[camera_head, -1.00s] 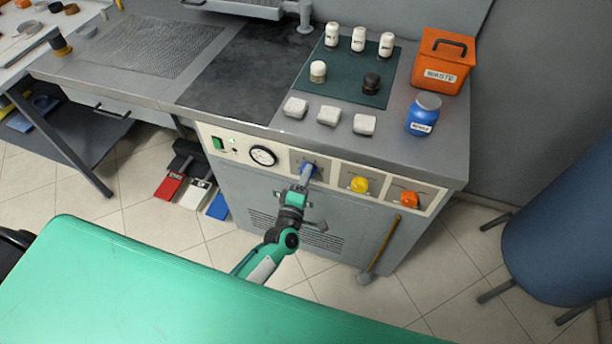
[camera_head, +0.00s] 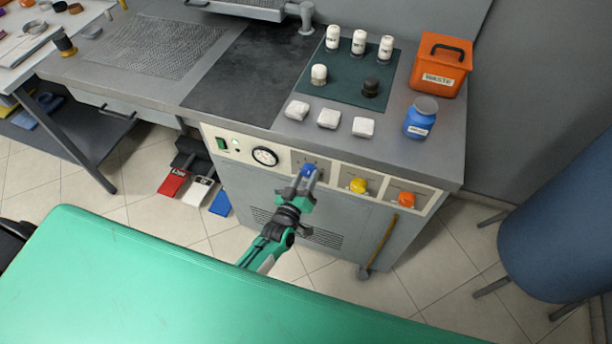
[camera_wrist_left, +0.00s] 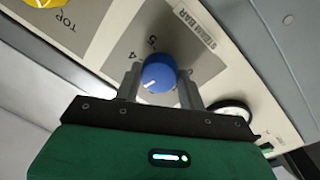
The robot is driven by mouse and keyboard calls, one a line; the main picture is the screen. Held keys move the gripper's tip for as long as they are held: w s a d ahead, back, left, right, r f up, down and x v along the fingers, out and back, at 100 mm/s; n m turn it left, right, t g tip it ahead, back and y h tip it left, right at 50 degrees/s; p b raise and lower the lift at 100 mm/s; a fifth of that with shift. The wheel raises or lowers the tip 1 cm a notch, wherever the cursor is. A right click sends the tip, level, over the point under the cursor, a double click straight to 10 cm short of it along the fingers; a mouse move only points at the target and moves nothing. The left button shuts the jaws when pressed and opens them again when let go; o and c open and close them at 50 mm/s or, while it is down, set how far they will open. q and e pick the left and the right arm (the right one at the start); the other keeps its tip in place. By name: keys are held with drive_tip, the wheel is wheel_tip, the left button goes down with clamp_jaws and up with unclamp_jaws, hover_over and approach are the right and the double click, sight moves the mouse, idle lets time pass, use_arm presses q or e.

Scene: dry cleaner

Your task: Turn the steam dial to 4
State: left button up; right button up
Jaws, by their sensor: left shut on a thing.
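The blue steam dial (camera_head: 307,169) is on the cream front panel (camera_head: 325,173) of the grey machine. In the left wrist view the dial (camera_wrist_left: 159,73) sits between the two fingers of my left gripper (camera_wrist_left: 160,86). The gripper is shut on it. The dial's white mark points to the lower left of that view, below the printed 4 and 5, not at the 4. A finger hides part of the scale. "STEAM BAR" is printed beside it. In the head view my left gripper (camera_head: 308,180) reaches the dial from below. My right gripper is not in view.
A yellow knob (camera_head: 358,186) and an orange knob (camera_head: 406,200) are to the right of the dial. A round gauge (camera_head: 265,156) and a green switch (camera_head: 221,143) are to its left. A green padded board (camera_head: 190,285) fills the foreground.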

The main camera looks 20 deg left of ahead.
use_arm(q)
drive_tip(key=m, duration=0.3)
drive_tip(key=shift+p, duration=0.4)
drive_tip(key=m+p, duration=0.1)
drive_tip(key=m, duration=0.2)
drive_tip(key=shift+m+g, duration=0.3)
drive_tip(key=m, duration=0.3)
drive_tip(key=shift+a+m, duration=0.1)
drive_tip(key=shift+m, duration=0.3)
drive_tip(key=shift+m+p, duration=0.35)
drive_tip(key=shift+m, duration=0.25)
drive_tip(key=o, duration=1)
drive_tip(key=shift+s, duration=0.1)
